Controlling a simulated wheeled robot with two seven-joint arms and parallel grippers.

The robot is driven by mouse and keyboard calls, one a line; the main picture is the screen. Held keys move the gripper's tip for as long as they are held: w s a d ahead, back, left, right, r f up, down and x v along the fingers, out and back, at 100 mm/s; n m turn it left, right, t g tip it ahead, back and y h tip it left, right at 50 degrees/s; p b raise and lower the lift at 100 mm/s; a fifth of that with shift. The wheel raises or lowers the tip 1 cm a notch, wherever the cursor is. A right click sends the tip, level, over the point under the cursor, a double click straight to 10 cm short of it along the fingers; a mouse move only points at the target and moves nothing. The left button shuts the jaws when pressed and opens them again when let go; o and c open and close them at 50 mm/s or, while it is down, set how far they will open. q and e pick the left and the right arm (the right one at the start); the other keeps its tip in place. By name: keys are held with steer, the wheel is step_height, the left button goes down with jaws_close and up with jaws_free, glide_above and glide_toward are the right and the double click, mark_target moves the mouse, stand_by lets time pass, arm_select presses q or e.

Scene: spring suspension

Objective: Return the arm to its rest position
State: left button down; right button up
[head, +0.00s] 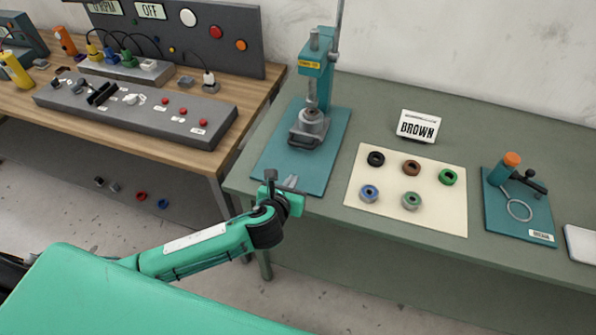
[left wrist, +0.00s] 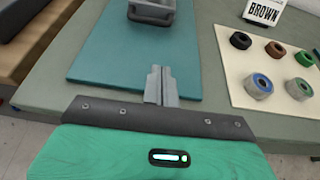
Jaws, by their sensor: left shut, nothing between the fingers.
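My left arm (head: 200,249) is green and reaches in from the lower left of the head view. Its gripper (head: 291,181) is at the front edge of the teal base plate of the press. In the left wrist view the two grey fingers (left wrist: 161,82) are together with nothing between them, over the front edge of the teal plate (left wrist: 110,70). My right gripper is in neither view.
A teal press (head: 313,90) stands on the green table (head: 380,100). To its right are a cream mat (head: 390,215) with several coloured rings, a BROWN sign (head: 417,126) and a teal stand (head: 520,205). A wooden bench (head: 195,158) with a control panel (head: 140,113) is at left.

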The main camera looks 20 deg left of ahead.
arm_select(q)
steer(key=shift+s, duration=0.1)
steer(key=shift+s+r, duration=0.1)
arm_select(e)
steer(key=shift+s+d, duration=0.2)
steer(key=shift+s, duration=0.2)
